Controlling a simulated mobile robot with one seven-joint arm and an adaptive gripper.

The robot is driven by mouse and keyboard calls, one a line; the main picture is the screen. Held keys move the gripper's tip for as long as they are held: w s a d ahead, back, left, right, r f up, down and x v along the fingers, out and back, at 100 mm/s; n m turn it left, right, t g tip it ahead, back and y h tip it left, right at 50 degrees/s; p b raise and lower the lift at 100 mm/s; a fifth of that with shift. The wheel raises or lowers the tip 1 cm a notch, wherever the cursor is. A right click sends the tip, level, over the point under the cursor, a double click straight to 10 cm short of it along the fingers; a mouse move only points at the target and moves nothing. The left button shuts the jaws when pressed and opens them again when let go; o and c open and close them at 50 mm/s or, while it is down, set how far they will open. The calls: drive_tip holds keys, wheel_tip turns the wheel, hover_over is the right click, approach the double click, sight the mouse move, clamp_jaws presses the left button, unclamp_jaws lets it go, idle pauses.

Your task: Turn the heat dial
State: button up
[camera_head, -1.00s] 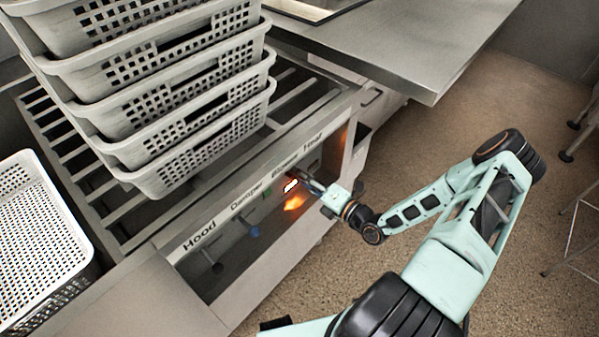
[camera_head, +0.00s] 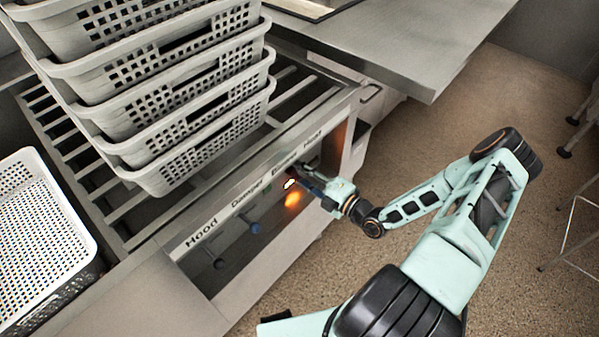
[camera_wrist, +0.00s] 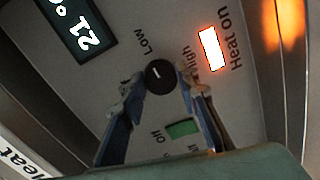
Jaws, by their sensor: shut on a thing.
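The heat dial (camera_wrist: 160,75) is a round black knob with a short white mark, between the words Low and High in the wrist view. My gripper (camera_wrist: 157,84) is shut on the dial, one finger on each side of it. In the head view my gripper (camera_head: 308,181) reaches the control panel at the front of the unit, and the dial is hidden behind it. A lit "Heat on" lamp (camera_wrist: 211,48) glows beside the dial, and it also shows in the head view (camera_head: 290,183).
A display (camera_wrist: 82,25) reads 21° and a green switch (camera_wrist: 182,129) sits below the dial. Stacked grey baskets (camera_head: 190,150) stand on the rack above. A white basket (camera_head: 90,240) is at the left.

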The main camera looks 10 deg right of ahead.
idle(0.3)
drive_tip(key=o, duration=1.1)
drive_tip(key=shift+o, duration=0.2)
drive_tip(key=shift+s, duration=0.1)
drive_tip(key=v, duration=1.1)
drive_tip(key=shift+s+d, duration=0.25)
drive_tip(key=shift+s, duration=0.05)
